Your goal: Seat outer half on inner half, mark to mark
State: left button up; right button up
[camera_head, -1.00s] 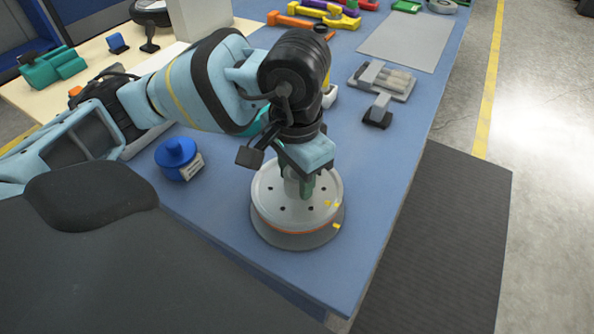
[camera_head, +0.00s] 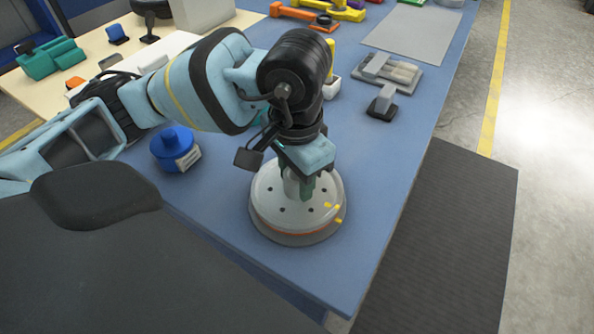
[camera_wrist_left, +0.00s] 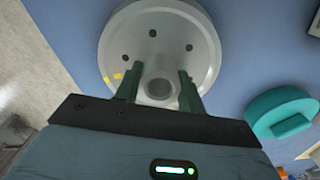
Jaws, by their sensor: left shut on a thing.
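The outer half (camera_head: 268,203) is a light grey round disc with small dark holes and a central hub. My left gripper (camera_head: 299,188) points down and is shut on this hub; the wrist view shows green fingers (camera_wrist_left: 158,88) on both sides of it. The inner half (camera_head: 290,241) lies directly under it on the blue bench, mostly hidden, with an orange ring at the seam. Yellow marks on the outer half and a yellow mark on the inner half (camera_head: 338,221) sit close together at the right side. I cannot tell whether the halves fully touch.
A grey tray (camera_head: 388,72) and a dark-headed tool (camera_head: 381,107) lie behind right. The bench's right edge is close, with a dark floor mat (camera_head: 440,230) beyond.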

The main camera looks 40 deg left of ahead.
pick_arm(q)
jog(key=shift+f+b, duration=0.7)
jog(key=shift+f, duration=0.1)
jog(key=o, duration=1.9)
jog(key=shift+r, duration=0.1)
jog(key=shift+r+p, duration=0.35)
jog(key=shift+r, duration=0.25)
notch_tip(320, 180, up, 9)
jog(key=p, duration=0.3)
jog(key=shift+f+p, duration=0.2)
jog(key=shift+p, duration=0.15)
